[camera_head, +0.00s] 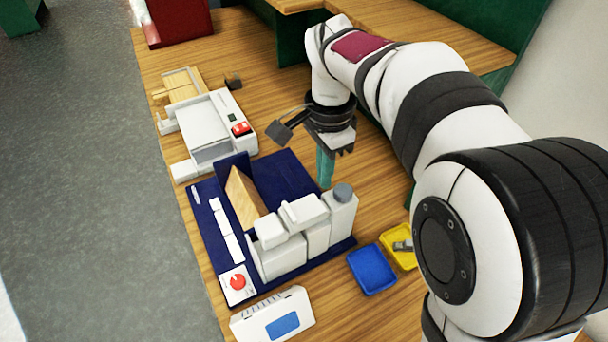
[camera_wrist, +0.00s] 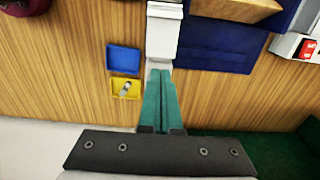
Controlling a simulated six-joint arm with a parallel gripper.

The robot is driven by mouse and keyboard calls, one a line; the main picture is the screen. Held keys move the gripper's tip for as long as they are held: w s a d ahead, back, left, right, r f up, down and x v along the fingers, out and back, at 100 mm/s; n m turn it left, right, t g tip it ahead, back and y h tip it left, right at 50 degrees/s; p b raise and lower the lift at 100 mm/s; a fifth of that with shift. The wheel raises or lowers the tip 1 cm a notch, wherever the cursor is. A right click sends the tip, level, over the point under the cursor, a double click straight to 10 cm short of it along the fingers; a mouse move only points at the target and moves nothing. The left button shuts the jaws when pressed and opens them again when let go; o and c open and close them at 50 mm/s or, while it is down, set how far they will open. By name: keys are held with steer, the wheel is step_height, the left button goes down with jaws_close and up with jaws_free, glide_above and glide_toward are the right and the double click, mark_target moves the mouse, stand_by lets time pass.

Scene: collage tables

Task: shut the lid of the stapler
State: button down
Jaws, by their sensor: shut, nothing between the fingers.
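I cannot clearly make out which thing is the stapler, or how its lid stands. A small grey item (camera_head: 403,245) lies in the yellow tray (camera_head: 389,254); it also shows in the wrist view (camera_wrist: 126,88), too small to name. A group of pale blocky shapes (camera_head: 282,259) stands at the front of the dark blue board, with a grey round cap at its right end. My gripper (camera_head: 325,183) points down behind the right end of this group, its teal fingers together and empty. In the wrist view the fingertips (camera_wrist: 160,72) appear just below a white block (camera_wrist: 164,38).
The dark blue board (camera_head: 285,172) carries a wooden wedge (camera_head: 243,198). A blue tray (camera_head: 371,269) sits beside the yellow one. A grey machine with a red part (camera_head: 208,128) stands behind left, and a white device (camera_head: 272,316) in front. Bare wood lies right of my gripper.

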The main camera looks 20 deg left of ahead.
step_height(320, 180, up, 5)
steer(key=shift+f, duration=0.15)
stand_by(0.5)
steer(key=s+d+f+n+y, duration=0.1)
steer(key=s+d+f, duration=0.2)
steer(key=s+d, duration=0.4)
steer(key=s+d+f+n, duration=0.2)
steer(key=s+d+f, duration=0.2)
steer(key=s, duration=1.1)
steer(key=d, duration=0.3)
steer(key=shift+s+d+f+y, duration=0.3)
steer(key=shift+d+y, duration=0.05)
steer(key=shift+y, duration=0.05)
